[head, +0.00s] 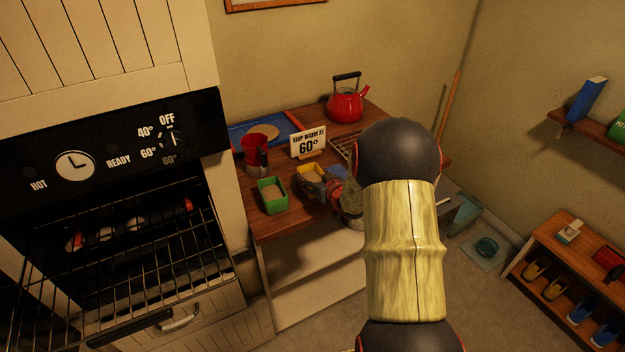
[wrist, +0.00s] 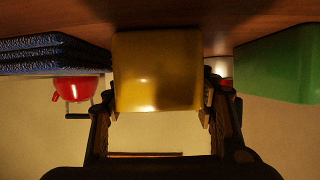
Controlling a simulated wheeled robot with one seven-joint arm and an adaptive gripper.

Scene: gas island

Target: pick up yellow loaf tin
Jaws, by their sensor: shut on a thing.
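The yellow loaf tin (head: 303,170) is on or just above the wooden counter in the head view, right of a green loaf tin (head: 272,195). In the wrist view, which is upside down, the yellow tin (wrist: 157,75) fills the space between my fingers. My gripper (head: 322,186) is shut on it, with one finger against each side (wrist: 160,108). I cannot tell whether its base touches the counter. My arm hides part of the counter to the right in the head view. The green tin also shows in the wrist view (wrist: 282,65).
A blue folded cloth (head: 338,172) lies close on the right. Behind stand a sign (head: 308,142), a red pot (head: 251,150), a blue tray (head: 240,131) and a red kettle (head: 346,105). An open oven with a wire rack (head: 120,265) is at the left.

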